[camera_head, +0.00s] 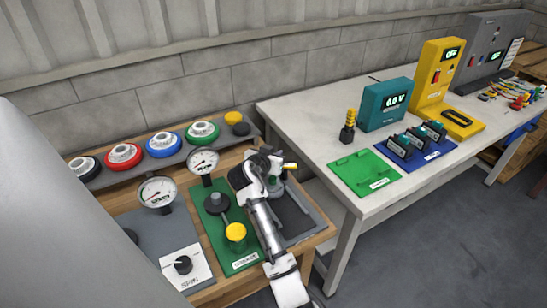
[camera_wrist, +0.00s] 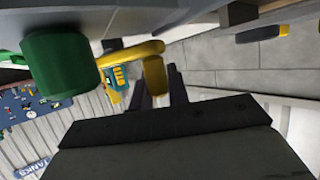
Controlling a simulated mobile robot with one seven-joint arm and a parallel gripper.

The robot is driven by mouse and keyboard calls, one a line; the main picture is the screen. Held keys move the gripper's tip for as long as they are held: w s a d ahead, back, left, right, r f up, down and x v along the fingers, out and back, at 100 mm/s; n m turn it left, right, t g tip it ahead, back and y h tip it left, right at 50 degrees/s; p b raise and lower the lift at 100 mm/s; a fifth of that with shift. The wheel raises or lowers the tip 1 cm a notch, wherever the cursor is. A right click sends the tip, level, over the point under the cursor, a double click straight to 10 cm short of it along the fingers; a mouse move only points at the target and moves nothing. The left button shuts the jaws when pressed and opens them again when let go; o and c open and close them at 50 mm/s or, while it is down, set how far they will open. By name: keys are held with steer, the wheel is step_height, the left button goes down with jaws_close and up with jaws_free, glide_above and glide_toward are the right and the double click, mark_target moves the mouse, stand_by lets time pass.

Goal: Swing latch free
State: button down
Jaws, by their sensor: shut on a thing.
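In the wrist view the fingers (camera_wrist: 160,88) are shut on a bent yellow bar (camera_wrist: 154,78), which looks like the latch handle. A dark green cylinder (camera_wrist: 60,68) is beside the bar's left end. In the head view only a small yellow tip (camera_head: 291,166) shows beside my gripper. My arm and hand hide most of the latch, so I cannot tell how far it is turned.
A green panel (camera_head: 212,240) with a yellow knob (camera_head: 235,232) is just left of my arm. Gauges (camera_head: 158,192) and coloured round dials (camera_head: 163,145) stand farther left and behind. A white table (camera_head: 340,215) with meters is on the right.

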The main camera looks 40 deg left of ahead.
stand_by(0.3)
steer(key=c, duration=1.3)
jaws_free()
steer(key=shift+c, duration=0.2)
steer(key=shift+s, duration=0.1)
steer(key=b+v, duration=0.3)
steer(key=v, duration=1)
steer(key=shift+s+r+b, duration=0.2)
steer(key=shift+s+b, duration=0.1)
steer(key=shift+b, duration=0.05)
